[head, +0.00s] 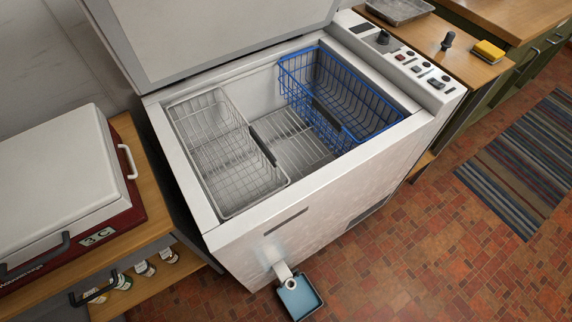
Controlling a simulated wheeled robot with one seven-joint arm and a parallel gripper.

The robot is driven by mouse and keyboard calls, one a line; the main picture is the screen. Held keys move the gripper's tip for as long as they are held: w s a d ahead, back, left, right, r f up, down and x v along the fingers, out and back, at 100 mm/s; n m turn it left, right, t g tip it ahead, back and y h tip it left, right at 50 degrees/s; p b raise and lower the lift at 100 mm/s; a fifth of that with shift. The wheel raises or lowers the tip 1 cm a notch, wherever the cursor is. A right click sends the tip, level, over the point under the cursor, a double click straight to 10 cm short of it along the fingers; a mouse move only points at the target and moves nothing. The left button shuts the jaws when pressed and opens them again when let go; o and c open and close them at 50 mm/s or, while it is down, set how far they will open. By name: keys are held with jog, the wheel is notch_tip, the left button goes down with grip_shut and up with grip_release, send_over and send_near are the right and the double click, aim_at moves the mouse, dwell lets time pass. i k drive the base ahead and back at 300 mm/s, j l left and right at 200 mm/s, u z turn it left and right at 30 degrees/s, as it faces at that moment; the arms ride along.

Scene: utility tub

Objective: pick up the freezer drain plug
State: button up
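A small dark upright piece with a wider top (448,40) stands on the wooden counter right of the freezer's control panel. It looks like the freezer drain plug, but it is too small to be certain. The white chest freezer (310,225) stands open with its lid raised. A pale drain spout (284,273) with a round opening sticks out low on its front, above a blue tray (299,298) on the floor. My gripper is not in view.
A yellow sponge (489,50) lies right of the dark piece, and a metal tray (400,10) sits behind it. White (205,135) and blue (340,95) wire baskets are inside the freezer. A red cooler (70,215) is at left. Tiled floor and a striped rug (525,160) lie at right.

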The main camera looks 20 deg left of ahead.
aim_at(449, 37)
jog(key=z, duration=0.55)
jog(key=i+z, duration=0.2)
jog(key=i, duration=1.05)
jog(key=i+l+u, duration=0.2)
jog(key=i, duration=0.25)
jog(key=i+u, duration=0.2)
jog(key=i, duration=0.3)
